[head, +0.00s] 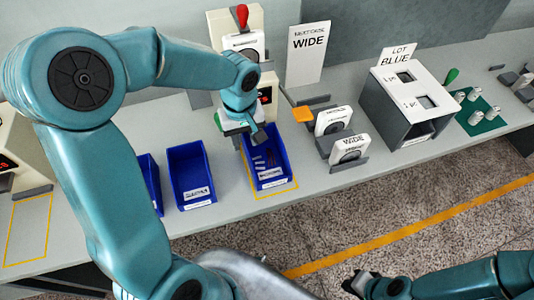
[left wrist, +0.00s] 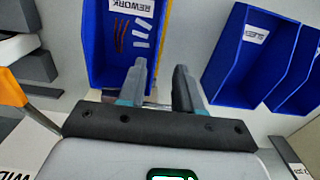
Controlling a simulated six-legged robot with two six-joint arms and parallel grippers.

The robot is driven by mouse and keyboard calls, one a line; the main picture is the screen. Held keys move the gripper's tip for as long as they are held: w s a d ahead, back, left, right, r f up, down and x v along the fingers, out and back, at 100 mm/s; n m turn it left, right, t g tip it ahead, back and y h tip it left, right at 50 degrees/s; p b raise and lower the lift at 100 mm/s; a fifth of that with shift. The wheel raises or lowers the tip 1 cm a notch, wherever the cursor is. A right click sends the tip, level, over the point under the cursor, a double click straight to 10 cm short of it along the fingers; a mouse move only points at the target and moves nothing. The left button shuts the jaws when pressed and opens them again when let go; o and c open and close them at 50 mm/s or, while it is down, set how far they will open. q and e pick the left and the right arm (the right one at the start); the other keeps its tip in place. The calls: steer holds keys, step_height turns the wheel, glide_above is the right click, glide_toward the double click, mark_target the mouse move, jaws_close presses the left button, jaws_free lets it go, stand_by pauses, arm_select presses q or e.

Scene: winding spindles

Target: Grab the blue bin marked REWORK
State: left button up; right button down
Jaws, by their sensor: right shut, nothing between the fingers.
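The blue bin marked REWORK (head: 284,157) stands inside a yellow outline near the table's front edge. Its label reads REWORK in the left wrist view, where the bin (left wrist: 97,60) holds a few dark red strips and white slips. My left gripper (head: 254,131) is over the bin's rear left corner in the head view. In the left wrist view the left gripper (left wrist: 160,75) is open and empty, one finger over the bin and the other beyond its side wall. Contact cannot be told. My right gripper (head: 356,285) is shut and empty, low over the floor.
Another blue bin (head: 187,180) stands left of it, with a further blue bin (head: 151,182) partly hidden by my arm. A WIDE sign (head: 308,52), spool holders (head: 346,148) and a LOT BLUE box (head: 407,105) stand to the right. Bare table lies between bin and holders.

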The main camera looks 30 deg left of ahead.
mark_target(248, 154)
arm_select(q)
steer(key=f, duration=0.8)
steer(key=shift+w+p, duration=0.3)
steer(key=shift+w, duration=0.05)
steer(key=shift+s+d, duration=0.1)
jaws_close()
